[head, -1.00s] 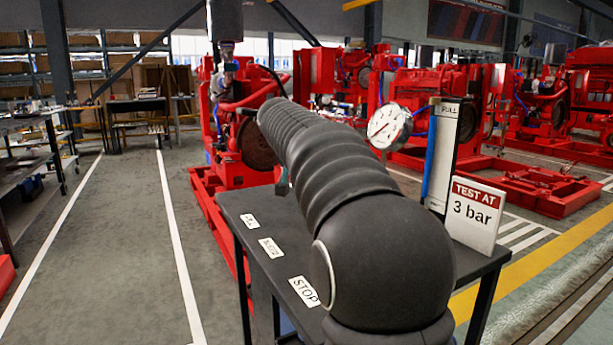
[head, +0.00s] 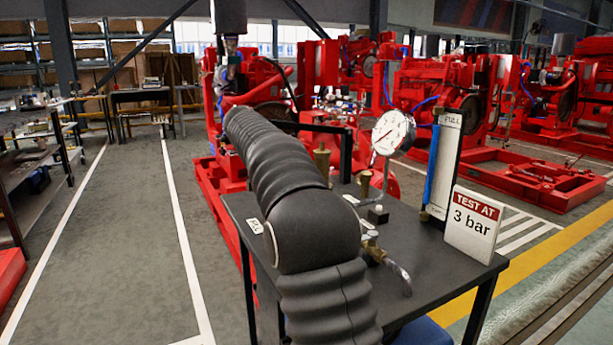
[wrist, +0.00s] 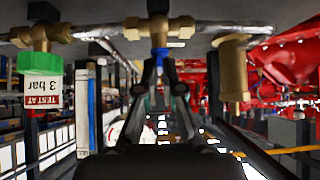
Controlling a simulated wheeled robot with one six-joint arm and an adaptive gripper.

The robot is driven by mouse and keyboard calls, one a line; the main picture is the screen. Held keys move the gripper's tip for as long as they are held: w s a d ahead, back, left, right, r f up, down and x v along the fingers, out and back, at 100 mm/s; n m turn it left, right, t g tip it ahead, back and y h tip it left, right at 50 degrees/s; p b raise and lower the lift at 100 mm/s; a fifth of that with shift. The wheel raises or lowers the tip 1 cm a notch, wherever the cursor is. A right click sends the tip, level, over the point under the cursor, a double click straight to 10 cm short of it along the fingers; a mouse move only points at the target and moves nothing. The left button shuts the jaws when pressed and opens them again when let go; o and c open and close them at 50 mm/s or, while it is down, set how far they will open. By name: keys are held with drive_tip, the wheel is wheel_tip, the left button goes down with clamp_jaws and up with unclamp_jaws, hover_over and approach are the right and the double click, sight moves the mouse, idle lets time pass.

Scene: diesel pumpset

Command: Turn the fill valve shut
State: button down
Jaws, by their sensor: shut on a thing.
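In the wrist view, which is upside down, my gripper (wrist: 159,70) is closed at the end of a brass valve (wrist: 158,32) on a grey pipe. A valve with a green handle (wrist: 40,63) is to the left. A brass cylinder fitting (wrist: 233,72) is to the right. In the head view my arm hides my gripper and the held valve. A white dial gauge (head: 392,132) stands on the dark bench (head: 415,222).
A "TEST AT 3 bar" sign (head: 473,222) and a sight tube with a blue column (head: 433,165) stand on the bench's right side. Brass fittings (head: 365,183) and a hose stub (head: 398,270) rise nearby. Red pumpsets (head: 440,95) stand behind. The left aisle floor is clear.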

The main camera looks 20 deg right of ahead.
idle(0.6)
drive_tip(key=c, duration=1.3)
unclamp_jaws()
drive_tip(key=v, duration=1.2)
drive_tip(key=shift+w, duration=0.2)
drive_tip(key=shift+a, duration=0.1)
